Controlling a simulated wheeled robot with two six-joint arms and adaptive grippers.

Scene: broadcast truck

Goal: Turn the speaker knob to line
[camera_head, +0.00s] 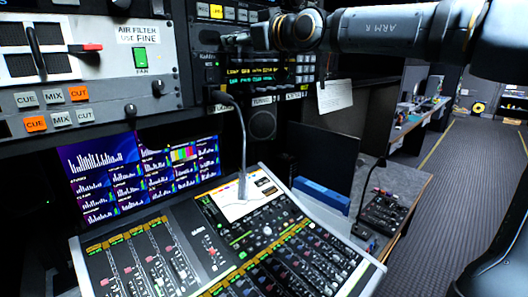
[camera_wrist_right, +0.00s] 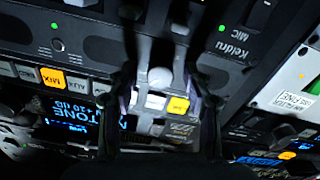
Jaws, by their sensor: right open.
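My right arm comes in from the upper right in the head view. Its gripper (camera_head: 238,39) is in front of the upper equipment panel, beside the screen with lit green and yellow text (camera_head: 262,71). In the right wrist view the open gripper (camera_wrist_right: 164,88) has a dark finger on each side of a small pale round knob (camera_wrist_right: 160,77). Whether the fingers touch it I cannot tell. No line mark around it can be made out, and I cannot tell for sure that it is the speaker knob. My left gripper is not in view.
A mixing console (camera_head: 222,239) with a gooseneck microphone (camera_head: 238,140) stands below. Monitors (camera_head: 140,172) are behind it. Button panels (camera_head: 60,110) fill the upper left. A round speaker grille (camera_head: 262,124) is below the text screen. The aisle floor (camera_head: 450,185) at right is clear.

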